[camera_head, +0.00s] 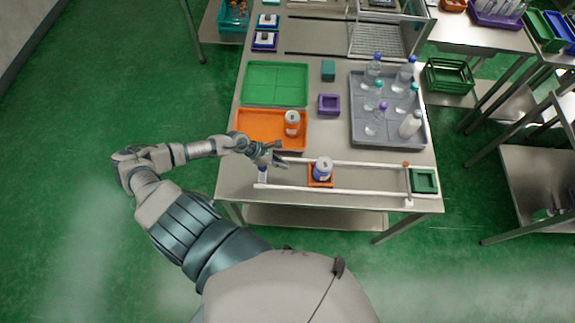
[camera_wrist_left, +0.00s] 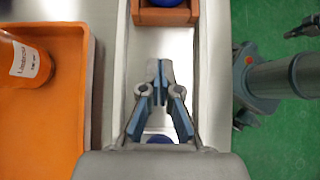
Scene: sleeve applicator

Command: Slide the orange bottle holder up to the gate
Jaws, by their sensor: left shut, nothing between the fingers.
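The orange bottle holder (camera_head: 312,183) sits between two white rails (camera_head: 365,192) near the front of the table, left of their middle. It carries a white bottle (camera_head: 323,170) with a blue-purple cap. A thin post with an orange top (camera_head: 406,164), which looks like the gate, stands near the right end of the rails. My left gripper (camera_head: 279,160) is over the left end of the track, left of the holder. In the left wrist view, its fingers (camera_wrist_left: 160,72) are shut and empty between the rails, apart from the holder (camera_wrist_left: 165,17) at the top edge.
A green square holder (camera_head: 424,181) lies right of the gate. Behind the track are an orange tray (camera_head: 262,127) with an orange bottle (camera_head: 292,123), a green tray (camera_head: 275,84), a purple box (camera_head: 329,104) and a grey tray (camera_head: 358,137) with several bottles.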

